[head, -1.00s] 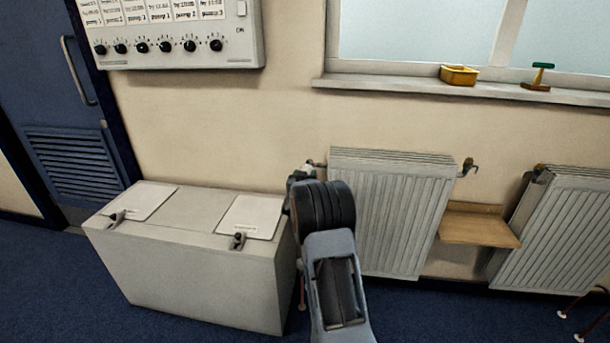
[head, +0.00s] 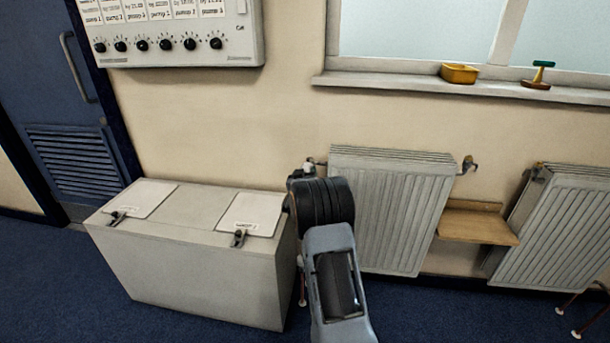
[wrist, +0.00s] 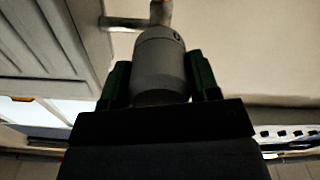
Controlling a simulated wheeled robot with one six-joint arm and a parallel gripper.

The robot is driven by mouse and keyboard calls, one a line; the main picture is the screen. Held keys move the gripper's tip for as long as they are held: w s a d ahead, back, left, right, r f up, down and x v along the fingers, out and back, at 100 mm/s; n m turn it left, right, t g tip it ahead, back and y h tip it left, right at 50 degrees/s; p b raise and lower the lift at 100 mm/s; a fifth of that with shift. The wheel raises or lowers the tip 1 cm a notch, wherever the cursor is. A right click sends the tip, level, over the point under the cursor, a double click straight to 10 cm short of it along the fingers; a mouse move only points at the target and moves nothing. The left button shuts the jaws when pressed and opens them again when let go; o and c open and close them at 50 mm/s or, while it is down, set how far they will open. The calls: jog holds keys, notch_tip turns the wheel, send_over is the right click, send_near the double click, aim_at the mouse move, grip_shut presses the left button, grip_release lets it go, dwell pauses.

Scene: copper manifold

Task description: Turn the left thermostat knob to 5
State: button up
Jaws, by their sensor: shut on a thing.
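The thermostat knob is a grey rounded cylinder (wrist: 160,62) in the wrist view, with a small dark mark near its upper right edge. My gripper (wrist: 160,82) is shut on it, one dark green finger on each side. In the head view my arm reaches to the left end of the left radiator (head: 388,215); my fingers and the held knob are hidden there behind my wrist. I cannot read a number on the knob.
A pale chest (head: 190,265) stands close left of my arm. Another valve (head: 468,165) is at the radiator's right end. A wooden shelf (head: 475,228) and second radiator (head: 560,235) are further right. The window sill (head: 400,86) is above.

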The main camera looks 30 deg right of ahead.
jog(key=o, duration=0.9)
jog(key=shift+p+v, duration=0.6)
jog(key=shift+v, duration=6.3)
